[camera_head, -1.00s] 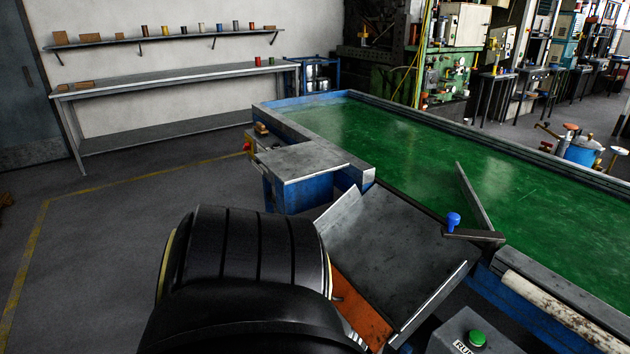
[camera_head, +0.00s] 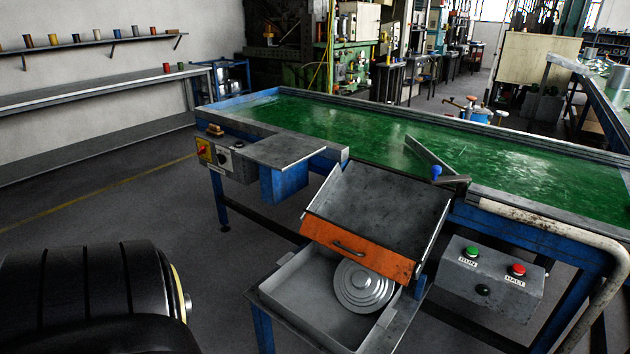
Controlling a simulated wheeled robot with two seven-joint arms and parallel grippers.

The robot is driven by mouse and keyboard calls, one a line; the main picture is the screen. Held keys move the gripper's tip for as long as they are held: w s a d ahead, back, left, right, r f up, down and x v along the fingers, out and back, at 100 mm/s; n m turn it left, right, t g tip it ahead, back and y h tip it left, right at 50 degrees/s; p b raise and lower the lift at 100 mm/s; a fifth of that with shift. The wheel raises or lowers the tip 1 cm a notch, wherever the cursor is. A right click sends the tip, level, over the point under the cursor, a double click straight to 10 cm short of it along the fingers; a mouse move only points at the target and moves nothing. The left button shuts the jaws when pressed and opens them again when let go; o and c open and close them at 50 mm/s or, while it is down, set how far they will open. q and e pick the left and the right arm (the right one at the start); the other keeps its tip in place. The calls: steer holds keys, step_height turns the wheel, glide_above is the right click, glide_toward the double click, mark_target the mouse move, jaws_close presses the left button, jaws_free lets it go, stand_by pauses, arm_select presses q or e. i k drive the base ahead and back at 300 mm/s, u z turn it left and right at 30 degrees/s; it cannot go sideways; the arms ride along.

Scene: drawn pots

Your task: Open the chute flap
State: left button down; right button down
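The chute flap (camera_head: 325,233) is an orange panel across the lower front edge of the sloping grey chute (camera_head: 385,205). It has a dark bar handle (camera_head: 349,250) on its face, and it hangs across the chute's mouth, apparently shut. Nothing touches the handle. Below it, a grey tray (camera_head: 285,292) holds a round, stepped metal disc (camera_head: 363,288), partly covered by the flap. A thick black link of my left arm fills the lower left. Neither of my grippers is in view.
A green conveyor belt (camera_head: 300,115) runs behind the chute, with a blue-knobbed diverter bar (camera_head: 437,173) at its edge. A control box (camera_head: 490,277) with green and red buttons is right of the chute. A bent pipe (camera_head: 560,235) stands further right. Floor at left is open.

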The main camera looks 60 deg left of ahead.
mark_target(394, 265)
steer(key=u, duration=1.15)
steer(key=i, duration=0.15)
steer(key=u, duration=0.1)
